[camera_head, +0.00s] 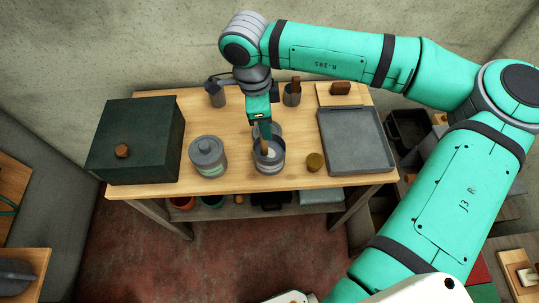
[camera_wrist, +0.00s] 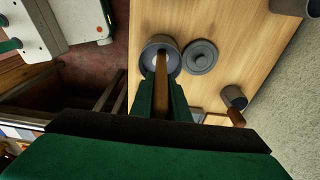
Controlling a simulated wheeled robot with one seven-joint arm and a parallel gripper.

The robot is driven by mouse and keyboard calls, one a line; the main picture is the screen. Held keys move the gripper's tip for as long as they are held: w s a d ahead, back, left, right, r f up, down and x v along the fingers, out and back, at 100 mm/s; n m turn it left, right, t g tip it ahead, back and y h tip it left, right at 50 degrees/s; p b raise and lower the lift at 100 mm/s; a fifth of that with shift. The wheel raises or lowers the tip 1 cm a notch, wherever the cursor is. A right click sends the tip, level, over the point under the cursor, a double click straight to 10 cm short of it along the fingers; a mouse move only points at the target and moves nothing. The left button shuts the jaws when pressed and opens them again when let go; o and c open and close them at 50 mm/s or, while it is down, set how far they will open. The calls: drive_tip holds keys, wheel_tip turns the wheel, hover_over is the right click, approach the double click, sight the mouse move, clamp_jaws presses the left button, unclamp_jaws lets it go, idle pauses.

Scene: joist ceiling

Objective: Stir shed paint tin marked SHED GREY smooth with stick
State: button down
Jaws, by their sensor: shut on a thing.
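An open grey tin (camera_head: 269,165) stands near the front middle of the wooden table, with pale contents showing inside. My gripper (camera_head: 264,132) is directly above it, pointing down, and is shut on a wooden stick (camera_wrist: 161,88). The stick's lower end reaches into the open tin, which also shows in the wrist view (camera_wrist: 147,58) beyond the fingertips. A lidded grey tin (camera_head: 208,157) with a pale green band stands to the left. Another round grey vessel is partly hidden behind the open tin. No marking on any tin is readable.
A dark green box (camera_head: 135,135) fills the table's left side. A grey tray (camera_head: 357,141) lies at the right, with a small brass-coloured round piece (camera_head: 315,161) beside it. Cups with handled tools (camera_head: 292,97) stand at the back. A lower shelf holds several pots.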

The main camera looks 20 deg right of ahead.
drive_tip(key=shift+s+d, duration=0.3)
drive_tip(key=shift+d, duration=0.45)
idle(0.8)
drive_tip(key=shift+w+a, duration=0.1)
drive_tip(key=shift+w, duration=0.1)
drive_tip(key=shift+s, duration=0.1)
idle(0.3)
